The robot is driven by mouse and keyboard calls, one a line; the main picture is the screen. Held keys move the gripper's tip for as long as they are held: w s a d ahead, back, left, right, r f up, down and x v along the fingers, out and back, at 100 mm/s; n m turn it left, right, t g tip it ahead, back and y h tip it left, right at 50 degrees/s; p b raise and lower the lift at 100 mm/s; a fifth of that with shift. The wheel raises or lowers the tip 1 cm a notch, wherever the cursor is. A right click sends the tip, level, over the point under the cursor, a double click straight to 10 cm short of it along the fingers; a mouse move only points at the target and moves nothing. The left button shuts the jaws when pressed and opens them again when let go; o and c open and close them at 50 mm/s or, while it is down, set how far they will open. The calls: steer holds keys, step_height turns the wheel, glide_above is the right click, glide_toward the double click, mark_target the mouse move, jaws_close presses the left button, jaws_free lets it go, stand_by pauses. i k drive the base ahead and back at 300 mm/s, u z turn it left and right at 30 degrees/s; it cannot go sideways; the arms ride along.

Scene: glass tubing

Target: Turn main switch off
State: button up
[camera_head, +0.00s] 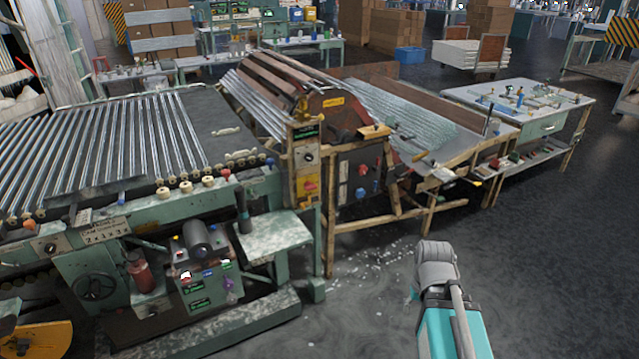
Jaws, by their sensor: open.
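A wooden post carries a narrow control panel in the middle of the head view. On it sits a red rotary switch on a yellow plate (309,186), which looks like a main switch, though its label is too small to read. A dark knob on a pale plate (307,157) sits just above it. The angle of the red switch cannot be told. My arm rises at the lower right, apart from the panel, with open floor between. My gripper's fingers do not show.
Red and blue knobs (362,181) sit on a dark cabinet right of the post. The roller machine (110,235) with a green shelf (262,236) stands left. A wooden-legged glass table (420,125) extends right. Floor before the post is clear apart from scattered shards (375,270).

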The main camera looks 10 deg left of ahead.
mark_target(309, 186)
steer(key=u, duration=0.4)
steer(key=i, duration=0.85)
steer(key=u, duration=0.75)
